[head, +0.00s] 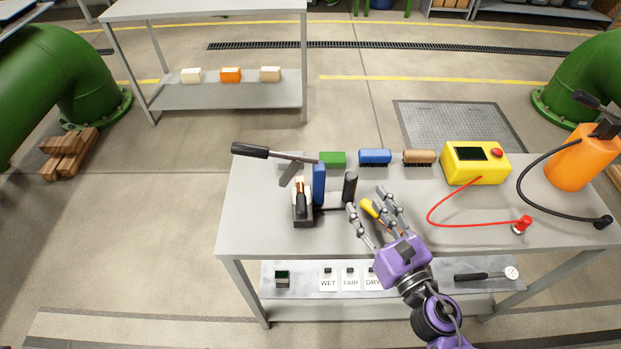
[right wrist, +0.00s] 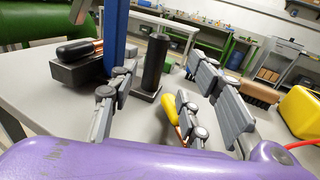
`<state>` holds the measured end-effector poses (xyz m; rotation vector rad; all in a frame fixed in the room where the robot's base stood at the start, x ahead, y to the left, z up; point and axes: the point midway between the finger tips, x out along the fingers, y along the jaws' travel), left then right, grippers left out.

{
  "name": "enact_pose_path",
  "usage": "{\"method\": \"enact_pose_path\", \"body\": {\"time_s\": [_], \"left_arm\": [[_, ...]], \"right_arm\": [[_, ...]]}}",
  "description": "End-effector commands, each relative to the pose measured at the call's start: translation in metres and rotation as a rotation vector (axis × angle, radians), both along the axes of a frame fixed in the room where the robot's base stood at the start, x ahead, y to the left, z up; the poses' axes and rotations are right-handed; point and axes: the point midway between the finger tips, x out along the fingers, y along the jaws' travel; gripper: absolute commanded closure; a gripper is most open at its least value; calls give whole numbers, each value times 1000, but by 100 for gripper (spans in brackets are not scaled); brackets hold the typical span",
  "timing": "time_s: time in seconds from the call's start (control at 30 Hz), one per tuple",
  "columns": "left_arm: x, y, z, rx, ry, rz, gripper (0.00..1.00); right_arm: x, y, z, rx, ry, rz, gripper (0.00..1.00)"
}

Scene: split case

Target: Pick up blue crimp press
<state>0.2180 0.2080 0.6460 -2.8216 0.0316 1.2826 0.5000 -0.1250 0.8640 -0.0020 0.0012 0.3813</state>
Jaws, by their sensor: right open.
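The blue crimp press stands at the left of the grey table, with a blue upright (head: 319,184), a long lever with a black grip, and a dark base. Its blue upright (right wrist: 115,32) also shows in the right wrist view. A black upright cylinder (head: 350,187) stands just right of it. My right gripper (head: 369,202) is open, its fingers reaching over the table to the right of the press and apart from it. A yellow-handled tool (head: 370,209) lies near its fingers, partly hidden by them; whether they touch cannot be told. My left gripper is not in view.
Green (head: 332,160), blue (head: 375,157) and tan (head: 419,157) brush-like blocks line the back edge. A yellow box (head: 476,163) with a red cable and an orange cylinder (head: 578,160) with a black hose are at the right. The table's front left is clear.

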Motion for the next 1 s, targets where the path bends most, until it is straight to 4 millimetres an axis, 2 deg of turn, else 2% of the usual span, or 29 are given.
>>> {"method": "enact_pose_path", "body": {"time_s": [0.13, 0.27, 0.53, 0.7, 0.97, 1.0], "left_arm": [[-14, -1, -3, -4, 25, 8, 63], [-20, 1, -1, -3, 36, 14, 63], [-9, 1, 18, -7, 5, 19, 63], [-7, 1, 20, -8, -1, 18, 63], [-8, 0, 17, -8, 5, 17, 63], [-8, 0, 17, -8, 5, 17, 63]], "right_arm": [[6, 2, 1, -1, -1, -1, 56], [20, 8, 3, 1, -3, -1, 56], [52, 28, 7, 3, -5, -2, 56], [68, 35, 4, 2, -2, -2, 56], [70, 36, 1, 1, 2, -2, 56], [70, 36, 1, 1, 2, -2, 60]]}}
